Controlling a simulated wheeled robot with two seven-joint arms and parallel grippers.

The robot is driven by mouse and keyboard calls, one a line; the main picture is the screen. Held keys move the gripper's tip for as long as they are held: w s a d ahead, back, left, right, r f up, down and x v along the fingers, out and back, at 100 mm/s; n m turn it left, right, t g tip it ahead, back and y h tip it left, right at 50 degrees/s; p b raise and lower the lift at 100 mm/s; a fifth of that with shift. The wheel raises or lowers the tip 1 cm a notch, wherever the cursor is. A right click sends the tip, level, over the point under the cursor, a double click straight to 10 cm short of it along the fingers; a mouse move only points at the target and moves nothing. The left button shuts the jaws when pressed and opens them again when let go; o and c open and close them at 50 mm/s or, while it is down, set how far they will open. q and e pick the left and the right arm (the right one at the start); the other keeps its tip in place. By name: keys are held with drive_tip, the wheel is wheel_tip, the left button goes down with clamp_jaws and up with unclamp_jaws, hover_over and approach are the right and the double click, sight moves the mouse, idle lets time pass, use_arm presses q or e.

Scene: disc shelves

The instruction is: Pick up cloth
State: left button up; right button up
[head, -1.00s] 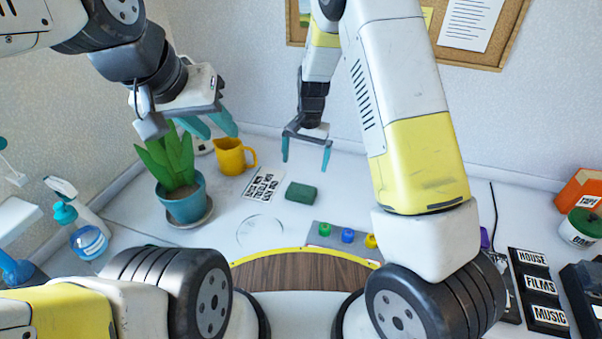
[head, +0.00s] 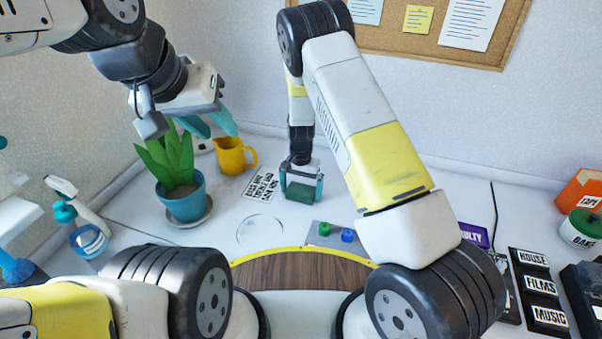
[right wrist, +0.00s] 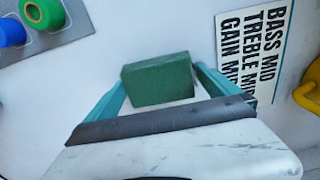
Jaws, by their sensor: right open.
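The cloth looks like a folded dark green block (head: 300,192) on the white table, beside a printed card. It also shows in the right wrist view (right wrist: 158,80). My right gripper (head: 302,187) is down at the cloth, with one teal finger on each side of it. In the right wrist view the right gripper (right wrist: 160,88) is open, with the cloth between its fingers; small gaps seem to show, and contact is hard to tell. My left gripper (head: 215,124) is raised at the left above the potted plant, its teal fingers apart and nothing between them.
The printed card (head: 261,183) lies just left of the cloth. A yellow mug (head: 231,156) and a potted plant (head: 183,195) stand further left. A grey panel with coloured knobs (head: 322,236) and a clear disc (head: 260,231) lie nearer me. Spray bottle (head: 88,239) at far left.

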sight(301, 189)
drive_tip(key=c, duration=1.1)
drive_tip(key=shift+r, duration=0.15)
drive_tip(key=shift+r, duration=0.6)
wheel_tip(301, 189, up, 2)
drive_tip(key=shift+s+r, duration=0.1)
drive_tip(key=shift+r, duration=0.1)
drive_tip(key=s, duration=1)
drive_tip(key=s+r, duration=0.1)
drive_tip(key=s, duration=0.5)
drive_tip(key=shift+a, duration=0.25)
